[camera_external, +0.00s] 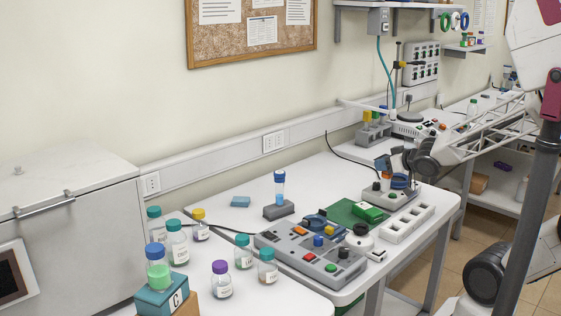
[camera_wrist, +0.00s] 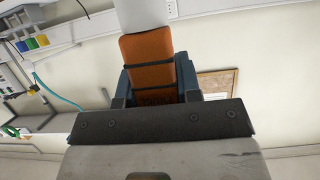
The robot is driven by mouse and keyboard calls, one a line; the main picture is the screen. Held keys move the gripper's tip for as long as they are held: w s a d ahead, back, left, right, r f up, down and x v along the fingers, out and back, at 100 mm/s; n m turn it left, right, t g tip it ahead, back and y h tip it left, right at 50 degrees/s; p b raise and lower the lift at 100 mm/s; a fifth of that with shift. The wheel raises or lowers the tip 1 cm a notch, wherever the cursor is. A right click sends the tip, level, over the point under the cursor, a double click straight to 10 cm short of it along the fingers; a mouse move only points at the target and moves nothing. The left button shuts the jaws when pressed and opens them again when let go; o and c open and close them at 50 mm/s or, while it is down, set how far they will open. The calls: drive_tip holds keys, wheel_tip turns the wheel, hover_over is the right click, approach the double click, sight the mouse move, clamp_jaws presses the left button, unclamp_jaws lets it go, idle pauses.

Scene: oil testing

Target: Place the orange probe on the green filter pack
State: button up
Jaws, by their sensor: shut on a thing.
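The green filter pack (camera_external: 368,212) is a small bright green block on a dark green mat, near the right end of the table in the external view. My gripper (camera_wrist: 152,85) is shut on the orange probe (camera_wrist: 148,60), whose sides lie between the two blue-grey fingers in the wrist view. The probe's pale grey end (camera_wrist: 140,14) sticks out past the fingertips. In the external view my gripper (camera_external: 387,165) is small and partly hidden by my wrist; it is above and behind the filter pack, apart from it.
A grey control panel (camera_external: 310,256) with coloured buttons stands left of the mat. A grey box (camera_external: 391,197) with knobs is behind the filter pack, and a white socket strip (camera_external: 407,223) lies to its right. Several capped bottles (camera_external: 178,245) stand at the front left.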

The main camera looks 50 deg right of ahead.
drive_tip(key=s+a+f, duration=0.2)
drive_tip(key=s+f, duration=0.1)
drive_tip(key=s, duration=0.7)
drive_tip(key=shift+w, duration=0.15)
drive_tip(key=w+d+f, duration=0.1)
drive_tip(key=w, duration=1.4)
drive_tip(key=shift+w+d+f, duration=0.25)
drive_tip(key=shift+w, duration=0.15)
drive_tip(key=shift+f, duration=0.15)
drive_tip(key=shift+f, duration=1.65)
drive_tip(key=shift+f, duration=0.15)
drive_tip(key=o, duration=1)
drive_tip(key=shift+c, duration=0.2)
drive_tip(key=shift+s+r, duration=0.1)
drive_tip(key=shift+r, duration=0.1)
